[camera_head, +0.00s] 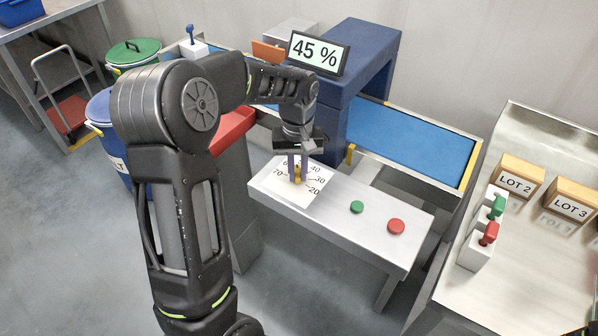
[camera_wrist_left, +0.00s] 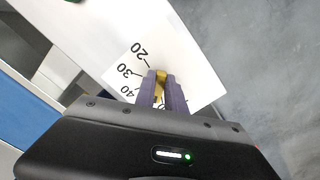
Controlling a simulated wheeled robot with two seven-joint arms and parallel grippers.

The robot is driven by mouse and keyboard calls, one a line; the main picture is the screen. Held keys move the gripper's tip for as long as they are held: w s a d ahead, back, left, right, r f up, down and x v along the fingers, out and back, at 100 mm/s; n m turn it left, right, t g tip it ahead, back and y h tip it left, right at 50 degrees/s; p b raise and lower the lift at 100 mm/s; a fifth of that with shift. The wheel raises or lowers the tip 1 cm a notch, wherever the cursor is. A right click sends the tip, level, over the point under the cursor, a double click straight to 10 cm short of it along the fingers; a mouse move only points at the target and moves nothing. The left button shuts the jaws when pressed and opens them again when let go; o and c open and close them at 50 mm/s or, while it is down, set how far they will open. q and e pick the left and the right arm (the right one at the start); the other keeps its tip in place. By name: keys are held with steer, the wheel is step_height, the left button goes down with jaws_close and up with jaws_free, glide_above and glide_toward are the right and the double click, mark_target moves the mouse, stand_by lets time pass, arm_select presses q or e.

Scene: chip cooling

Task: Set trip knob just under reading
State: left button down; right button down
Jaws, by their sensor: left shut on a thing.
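The trip knob (camera_head: 297,175) is a small yellow piece on a white dial plate (camera_head: 270,186) at the left end of the grey bench. The dial numbers 70, 60, 40, 30 and 20 can be read around it. My left gripper (camera_head: 298,168) points down over the dial and is shut on the knob; the knob also shows between its fingers in the left wrist view (camera_wrist_left: 160,86). The gripper hides part of the dial, so I cannot tell which mark the knob points at. The display (camera_head: 316,53) behind reads 45 %. My right gripper is not in view.
A green button (camera_head: 357,207) and a red button (camera_head: 396,227) sit on the bench right of the dial. A blue conveyor (camera_head: 420,142) with a blue housing runs behind. Boxes marked LOT 2 (camera_head: 516,177) and LOT 3 (camera_head: 570,199) stand on the steel table at right.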

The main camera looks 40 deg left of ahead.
arm_select(q)
steer(key=m, duration=0.5)
steer(key=shift+s+a+m, duration=0.1)
steer(key=shift+a+m, duration=0.2)
steer(key=m, duration=0.5)
steer(key=shift+a+m, duration=0.25)
steer(key=shift+m, duration=0.05)
steer(key=c, duration=1.4)
jaws_free()
steer(key=shift+b, duration=0.3)
step_height(320, 180, up, 8)
steer(key=shift+b, duration=0.35)
steer(key=shift+f, duration=0.1)
